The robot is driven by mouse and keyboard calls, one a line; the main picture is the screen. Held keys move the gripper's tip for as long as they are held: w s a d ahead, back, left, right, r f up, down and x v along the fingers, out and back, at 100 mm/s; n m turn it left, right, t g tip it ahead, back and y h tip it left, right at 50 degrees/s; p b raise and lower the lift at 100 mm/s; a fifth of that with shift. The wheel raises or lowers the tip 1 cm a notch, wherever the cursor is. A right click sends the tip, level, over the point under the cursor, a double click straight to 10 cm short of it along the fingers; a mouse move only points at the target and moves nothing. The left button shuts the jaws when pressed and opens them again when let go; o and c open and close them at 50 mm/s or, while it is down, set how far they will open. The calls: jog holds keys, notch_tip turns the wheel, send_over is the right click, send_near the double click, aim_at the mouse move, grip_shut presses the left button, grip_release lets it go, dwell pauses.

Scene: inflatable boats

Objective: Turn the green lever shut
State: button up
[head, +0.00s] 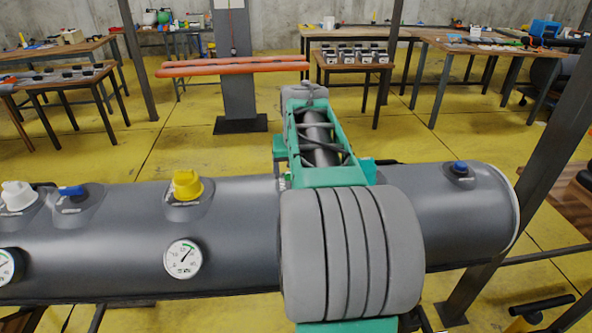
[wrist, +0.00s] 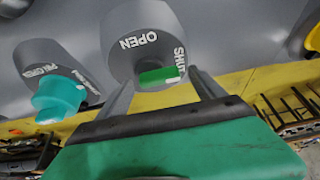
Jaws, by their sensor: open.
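The green lever (wrist: 157,76) shows in the wrist view below a grey round housing (wrist: 145,38) marked OPEN and SHUT. Only a short part of the lever is visible. A small white mark shows at its right end, near the word SHUT. My gripper (wrist: 160,80) is open, with one dark finger to the left of the lever and one to the right. I cannot tell whether either finger touches it. In the head view my arm covers the lever and the gripper.
The grey boat tube (head: 110,233) runs across the head view. It carries a yellow valve (head: 187,185), a blue valve (head: 460,167), a white valve (head: 18,195) and a gauge (head: 183,258). A teal valve (wrist: 60,98) stands left of the gripper. Workbenches stand behind; yellow floor lies between.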

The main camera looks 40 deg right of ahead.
jog(key=v, duration=0.7)
jog(key=shift+r, duration=0.4)
jog(key=shift+s+a, duration=0.1)
jog(key=s+a+f+n+y+p, duration=0.1)
jog(key=s+a+f+n, duration=0.1)
jog(key=a, duration=0.7)
jog(key=s+a+f+n+p, duration=0.1)
jog(key=s+a+f, duration=0.3)
jog(key=a, duration=0.6)
jog(key=s+a+f+n+y+p, duration=0.1)
jog(key=s+a+f+n+p, duration=0.1)
jog(key=a+f, duration=0.4)
jog(key=s+a+n, duration=0.1)
jog(key=a+n, duration=0.1)
jog(key=a, duration=0.1)
jog(key=shift+a+g+y, duration=0.2)
jog(key=shift+g+y, duration=0.1)
